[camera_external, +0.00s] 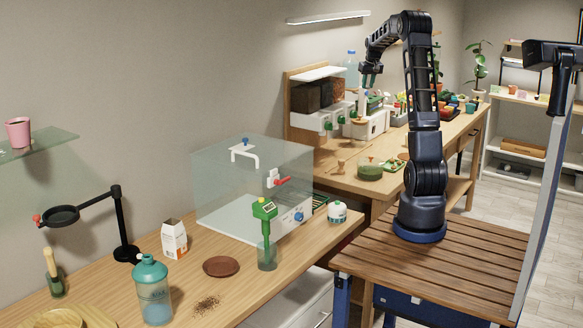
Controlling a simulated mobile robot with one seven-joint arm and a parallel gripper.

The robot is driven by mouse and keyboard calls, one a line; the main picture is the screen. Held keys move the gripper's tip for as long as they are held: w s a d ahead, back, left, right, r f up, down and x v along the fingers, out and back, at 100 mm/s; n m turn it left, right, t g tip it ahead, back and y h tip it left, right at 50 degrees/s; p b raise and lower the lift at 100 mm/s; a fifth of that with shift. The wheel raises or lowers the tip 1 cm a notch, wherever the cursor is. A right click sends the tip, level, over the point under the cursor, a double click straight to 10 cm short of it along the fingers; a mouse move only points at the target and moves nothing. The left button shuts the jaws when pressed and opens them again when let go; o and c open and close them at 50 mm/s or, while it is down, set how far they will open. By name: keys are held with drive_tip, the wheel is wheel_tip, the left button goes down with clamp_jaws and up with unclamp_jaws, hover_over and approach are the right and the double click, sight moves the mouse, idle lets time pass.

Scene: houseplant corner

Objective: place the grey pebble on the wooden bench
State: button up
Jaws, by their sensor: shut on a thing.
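My gripper (371,82) is raised above the back part of the wooden bench, near the white-topped shelf unit. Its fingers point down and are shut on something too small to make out. I cannot make out a grey pebble anywhere in this view, so I cannot tell whether it is what I hold. The wooden bench (340,172) runs along the wall, with a nearer stretch (240,290) at the lower left.
A clear glass case (225,190), a green-topped tool (265,235), a brown saucer (221,267), a teal-lidded bottle (153,290) and a black lamp stand (121,225) occupy the near bench. A dark green bowl (370,172) and crowded pots (455,103) stand farther back.

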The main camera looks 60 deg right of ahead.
drive_tip(key=m, duration=0.2)
hover_over(385, 151)
wheel_tip(385, 151, down, 11)
drive_tip(key=f, duration=1.5)
drive_tip(key=shift+s+f, duration=0.15)
drive_tip(key=shift+s, duration=0.15)
drive_tip(key=shift+f, duration=2.55)
drive_tip(key=shift+f, duration=0.1)
drive_tip(key=o, duration=1)
drive_tip(key=shift+c, duration=0.2)
